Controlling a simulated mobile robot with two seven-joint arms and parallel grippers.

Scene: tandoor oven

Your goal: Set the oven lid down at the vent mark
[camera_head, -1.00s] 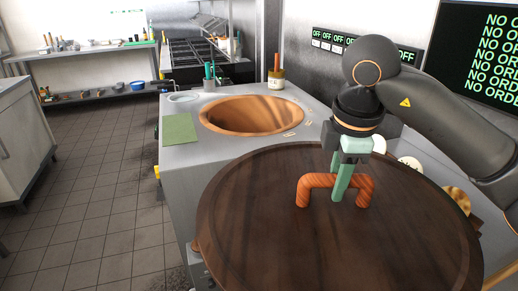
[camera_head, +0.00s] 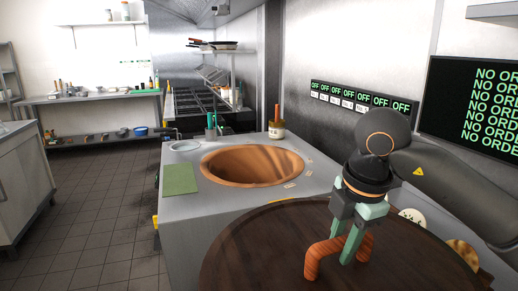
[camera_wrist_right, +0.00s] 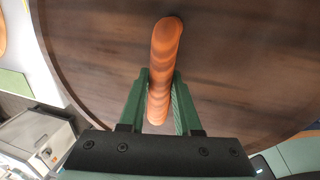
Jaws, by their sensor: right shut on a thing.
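The oven lid (camera_head: 265,255) is a large round dark wooden disc with an orange handle (camera_head: 322,258). It fills the lower right of the head view, in front of the round oven opening (camera_head: 250,165), which is uncovered. My right gripper (camera_head: 352,250) is shut on the handle; in the right wrist view the green fingers (camera_wrist_right: 160,105) close on both sides of it. The lid looks level; I cannot tell its height above the counter. Small pale marks (camera_head: 290,186) lie on the counter right of the opening; which is the vent mark is unclear. My left gripper is not in view.
A green mat (camera_head: 180,179) and a plate (camera_head: 185,146) lie left of the opening. A jar (camera_head: 276,129) and a green-handled holder (camera_head: 213,130) stand behind it. Round breads (camera_head: 463,254) lie right of the lid. The floor at left is clear.

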